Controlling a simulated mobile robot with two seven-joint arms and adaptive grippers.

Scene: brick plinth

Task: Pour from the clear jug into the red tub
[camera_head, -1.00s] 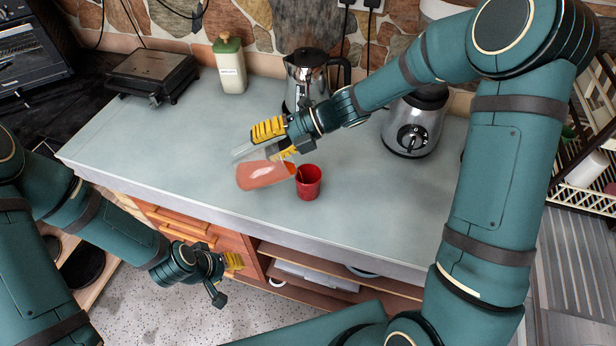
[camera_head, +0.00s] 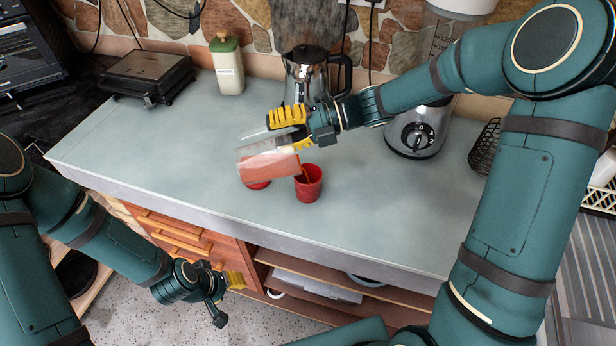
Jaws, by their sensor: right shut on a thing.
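The clear jug (camera_head: 269,168) holds orange-red liquid and is tilted on its side, its mouth toward the right. My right gripper (camera_head: 287,128) is shut on the jug from above and behind. The red tub (camera_head: 308,186) stands upright on the counter, just right of and below the jug's mouth. A thin reddish streak shows between the jug's mouth and the tub's opening. How full the tub is cannot be told. My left gripper (camera_head: 233,281) hangs in front of the counter, away from both; its finger gap is unclear.
Another red object (camera_head: 258,185) shows under the jug, mostly hidden by it. A metal kettle (camera_head: 305,75), a green-lidded canister (camera_head: 227,66), a grill (camera_head: 150,74) and a blender base (camera_head: 417,128) stand along the back. The counter (camera_head: 170,150) is clear at left and front right.

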